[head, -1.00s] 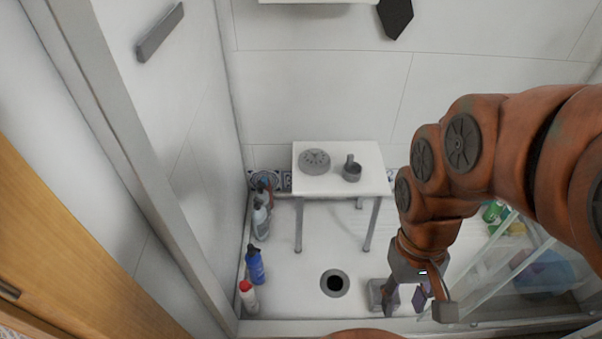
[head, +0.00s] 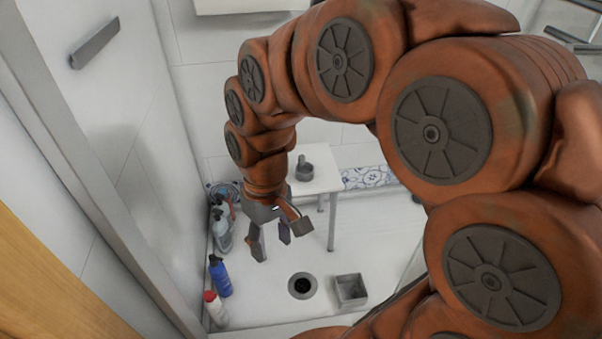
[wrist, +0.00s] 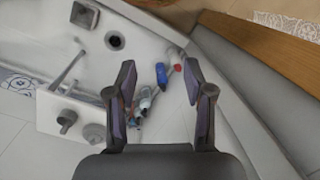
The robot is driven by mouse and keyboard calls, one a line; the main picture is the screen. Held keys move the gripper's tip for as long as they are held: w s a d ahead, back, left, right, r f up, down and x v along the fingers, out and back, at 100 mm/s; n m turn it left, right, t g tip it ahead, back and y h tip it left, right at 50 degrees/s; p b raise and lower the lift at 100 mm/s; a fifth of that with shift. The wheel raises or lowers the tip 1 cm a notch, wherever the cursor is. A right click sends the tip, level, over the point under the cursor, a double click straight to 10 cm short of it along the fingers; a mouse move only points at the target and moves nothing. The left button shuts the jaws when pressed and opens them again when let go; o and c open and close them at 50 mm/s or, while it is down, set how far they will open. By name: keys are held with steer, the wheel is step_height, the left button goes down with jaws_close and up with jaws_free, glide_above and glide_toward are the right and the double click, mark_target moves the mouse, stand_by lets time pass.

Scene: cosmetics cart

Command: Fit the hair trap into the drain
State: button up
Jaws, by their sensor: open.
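A small grey cup with an upright handle, which looks like the hair trap (head: 304,170), stands on the white stool (head: 326,182). In the wrist view it shows at lower left (wrist: 67,117), beside a grey slotted disc (wrist: 94,132); my arm hides that disc in the head view. The drain (head: 302,286) is a dark round hole with a grey ring in the shower floor, also visible in the wrist view (wrist: 114,40). My gripper (head: 272,243) is open and empty, fingers pointing down, above the floor left of the stool. The wrist view shows its spread fingers (wrist: 160,76).
A grey square box (head: 350,291) sits right of the drain. Several bottles line the left wall, including a blue one (head: 220,276) and a white one with a red cap (head: 214,309). The floor around the drain's left side is clear.

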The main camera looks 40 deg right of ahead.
steer(key=w+d+f+t+b, duration=0.2)
steer(key=w+d+b, duration=0.15)
steer(key=w, duration=1.15)
steer(key=m+t+h+b, duration=0.1)
steer(key=m+t+b, duration=0.1)
steer(key=t+b, duration=0.3)
glide_above(302, 156)
steer(key=s+b, duration=0.1)
steer(key=s, duration=0.2)
step_height(302, 156, down, 14)
steer(key=g, duration=0.1)
steer(key=shift+w+b+x, duration=0.2)
steer(key=shift+b+x, duration=0.35)
steer(key=shift+x, duration=1.05)
steer(key=shift+w+b+x, duration=0.2)
steer(key=shift+b+x, duration=0.3)
steer(key=shift+x, duration=1.1)
steer(key=shift+r, duration=0.15)
jaws_close()
